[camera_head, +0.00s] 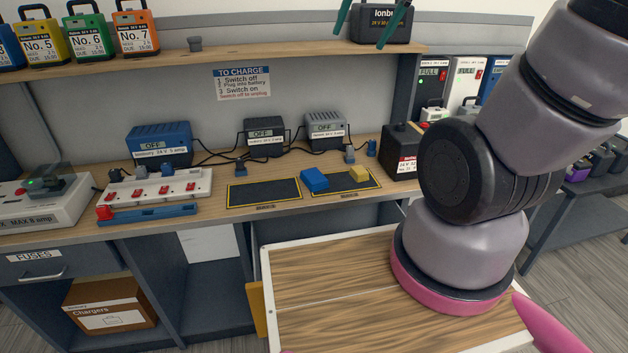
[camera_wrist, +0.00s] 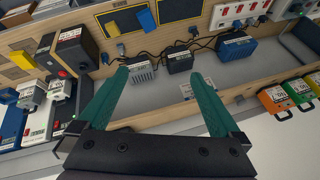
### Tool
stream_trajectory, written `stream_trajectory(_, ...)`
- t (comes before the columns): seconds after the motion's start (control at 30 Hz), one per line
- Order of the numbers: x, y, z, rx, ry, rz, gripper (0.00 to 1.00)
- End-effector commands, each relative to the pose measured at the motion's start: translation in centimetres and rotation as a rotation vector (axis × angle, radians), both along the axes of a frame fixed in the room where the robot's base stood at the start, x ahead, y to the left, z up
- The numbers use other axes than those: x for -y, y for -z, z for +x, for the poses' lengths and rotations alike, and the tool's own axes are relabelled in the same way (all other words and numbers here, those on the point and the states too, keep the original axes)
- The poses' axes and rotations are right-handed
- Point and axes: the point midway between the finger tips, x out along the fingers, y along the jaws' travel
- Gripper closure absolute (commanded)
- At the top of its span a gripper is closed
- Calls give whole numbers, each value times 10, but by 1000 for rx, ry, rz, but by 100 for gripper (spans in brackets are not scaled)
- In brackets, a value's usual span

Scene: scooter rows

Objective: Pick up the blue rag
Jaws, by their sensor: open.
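The blue rag (camera_head: 314,180) looks like a small folded blue block. It lies on the left part of the right-hand black mat (camera_head: 345,187) on the bench, left of a yellow block (camera_head: 359,174). In the wrist view the blue rag (camera_wrist: 146,19) shows near the top edge, at the mat's side. My gripper (camera_head: 360,40) has teal fingers and shows at the top of the head view, in front of the upper shelf, well above and apart from the rag. In the wrist view my gripper (camera_wrist: 160,75) is open with nothing between its fingers.
Chargers with cables (camera_head: 264,137) stand behind the mats. A red-switched power strip (camera_head: 160,189) is at left and a black battery box (camera_head: 402,151) at right. The upper shelf (camera_head: 240,59) overhangs the bench. The left mat (camera_head: 264,192) is empty.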

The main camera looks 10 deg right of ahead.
Motion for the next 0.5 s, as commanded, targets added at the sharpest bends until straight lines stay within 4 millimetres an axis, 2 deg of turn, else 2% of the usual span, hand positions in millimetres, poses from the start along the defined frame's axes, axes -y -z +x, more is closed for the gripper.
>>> stream_trajectory(0.27, -14, 65, 81, -127, -119, -62, 0)
stream_trajectory(0.37, -20, 97, 107, -170, -166, -91, 0)
stream_trajectory(0.5, -29, 150, 139, -232, -231, -136, 0)
